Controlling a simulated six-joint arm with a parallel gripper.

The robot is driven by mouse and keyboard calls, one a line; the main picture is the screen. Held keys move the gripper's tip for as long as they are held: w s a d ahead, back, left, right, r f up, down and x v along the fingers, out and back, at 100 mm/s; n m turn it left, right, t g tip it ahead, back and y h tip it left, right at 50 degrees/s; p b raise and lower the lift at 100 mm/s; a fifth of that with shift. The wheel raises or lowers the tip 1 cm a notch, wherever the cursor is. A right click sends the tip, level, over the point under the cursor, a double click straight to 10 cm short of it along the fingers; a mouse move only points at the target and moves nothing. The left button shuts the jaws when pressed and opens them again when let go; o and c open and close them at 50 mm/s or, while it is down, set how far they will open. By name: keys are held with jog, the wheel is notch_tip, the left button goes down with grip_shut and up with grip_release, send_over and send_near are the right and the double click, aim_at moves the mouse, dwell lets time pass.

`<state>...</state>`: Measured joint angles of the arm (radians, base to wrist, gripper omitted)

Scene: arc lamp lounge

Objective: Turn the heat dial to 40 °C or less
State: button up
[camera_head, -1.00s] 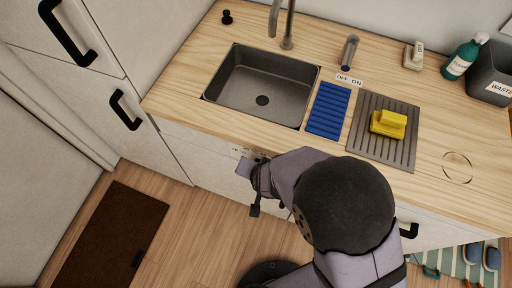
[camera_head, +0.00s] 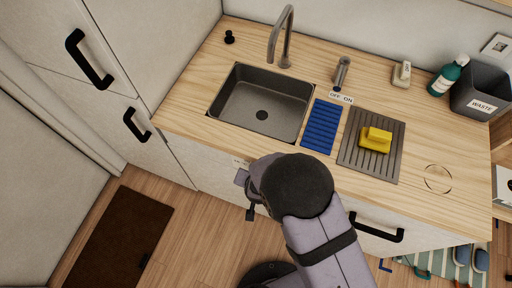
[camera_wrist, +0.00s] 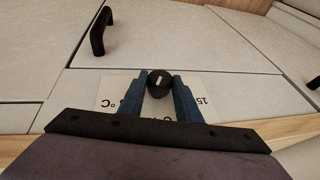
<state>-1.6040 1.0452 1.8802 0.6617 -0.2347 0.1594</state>
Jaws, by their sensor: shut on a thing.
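The heat dial (camera_wrist: 159,87) is a round black knob with a short white mark. It sits on a pale label plate (camera_wrist: 112,92) on the cabinet front. My gripper (camera_wrist: 161,80) has its two blue-grey fingers on either side of the knob, shut on it. The white mark runs nearly straight up and down in the wrist view. "15" shows upside down at the plate's right and "°C" at its left; the fingers hide much of the scale. In the head view my gripper (camera_head: 242,178) is at the cabinet front below the sink, and the dial is hidden.
Above is a wooden counter (camera_head: 190,100) with a sink (camera_head: 262,95), a blue ribbed mat (camera_head: 322,126) and a yellow sponge (camera_head: 375,139) on a grey drainer (camera_head: 360,163). Black handles (camera_head: 137,125) stick out from the cabinets. A brown mat (camera_head: 115,240) lies on the floor.

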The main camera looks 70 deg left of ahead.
jog(key=shift+s+a+r+p, duration=0.1)
jog(key=shift+a+r+p, duration=0.35)
jog(key=shift+p, duration=0.5)
jog(key=shift+d+f+p, duration=0.15)
jog(key=shift+f+p, duration=0.1)
jog(key=shift+p, duration=0.1)
jog(key=o, duration=1.1)
jog(key=shift+d, duration=0.1)
jog(key=shift+c, duration=0.2)
jog(key=shift+d+f, duration=0.1)
jog(key=shift+d, duration=0.1)
jog(key=b+v, duration=0.1)
jog(key=v, duration=0.6)
